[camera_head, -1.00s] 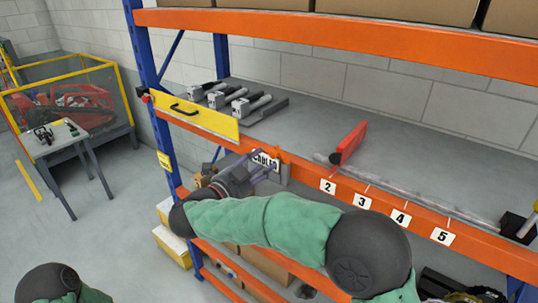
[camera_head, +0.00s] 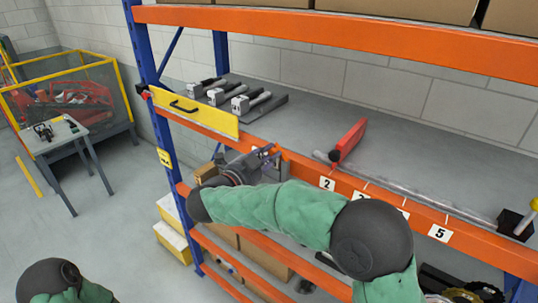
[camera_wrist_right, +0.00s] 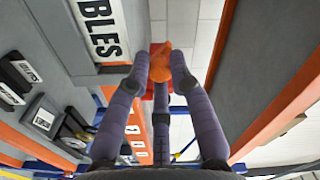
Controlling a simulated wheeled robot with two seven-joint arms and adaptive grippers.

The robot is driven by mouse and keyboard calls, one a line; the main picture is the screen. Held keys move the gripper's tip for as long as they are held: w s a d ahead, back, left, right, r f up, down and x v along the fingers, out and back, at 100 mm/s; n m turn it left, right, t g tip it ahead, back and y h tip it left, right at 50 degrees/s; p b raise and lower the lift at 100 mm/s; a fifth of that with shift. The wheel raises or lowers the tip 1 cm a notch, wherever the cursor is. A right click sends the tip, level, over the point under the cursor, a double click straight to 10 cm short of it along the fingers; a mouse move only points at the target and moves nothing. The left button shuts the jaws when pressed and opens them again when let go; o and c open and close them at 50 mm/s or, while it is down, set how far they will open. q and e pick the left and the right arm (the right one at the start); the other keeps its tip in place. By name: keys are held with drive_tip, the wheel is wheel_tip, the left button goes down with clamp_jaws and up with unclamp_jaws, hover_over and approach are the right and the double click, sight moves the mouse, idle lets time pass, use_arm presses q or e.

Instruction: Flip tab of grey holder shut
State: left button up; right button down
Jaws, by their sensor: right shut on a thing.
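The grey holder (camera_wrist_right: 138,20) with the white label ending in "BLES" shows at the upper left of the right wrist view. In the head view it is mostly hidden behind my right gripper at the shelf's front edge. An orange tab (camera_wrist_right: 160,66) stands between my right fingertips. My right gripper (camera_head: 272,153) is shut on this tab, and its fingers meet around it in the wrist view. The tab's hinge and exact angle cannot be made out. My left gripper is out of view; only part of my left arm shows at the bottom left.
The orange shelf beam (camera_head: 310,172) carries numbered labels. Grey clamp-like parts (camera_head: 240,105) lie on a dark plate behind a yellow panel (camera_head: 195,112). A red-handled tool (camera_head: 350,138) and a long clear tube (camera_head: 420,203) lie further right. The shelf's back right is bare.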

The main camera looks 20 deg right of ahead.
drive_tip(key=shift+w+a+f+n+p, duration=0.1)
drive_tip(key=shift+w+n+p, duration=0.1)
drive_tip(key=shift+n+p, duration=0.95)
drive_tip(key=shift+w+a+f+n+p, duration=0.1)
drive_tip(key=shift+f+n+p, duration=0.25)
drive_tip(key=shift+n+p, duration=0.7)
drive_tip(key=shift+w+a+f+n+p, duration=0.1)
drive_tip(key=shift+f+n+p, duration=0.25)
drive_tip(key=shift+n+p, duration=0.75)
drive_tip(key=shift+f+n+p, duration=0.35)
drive_tip(key=shift+n+p, duration=0.55)
drive_tip(key=shift+n, duration=0.3)
drive_tip(key=shift+f, duration=0.2)
drive_tip(key=c, duration=1.1)
unclamp_jaws()
drive_tip(key=shift+a, duration=0.1)
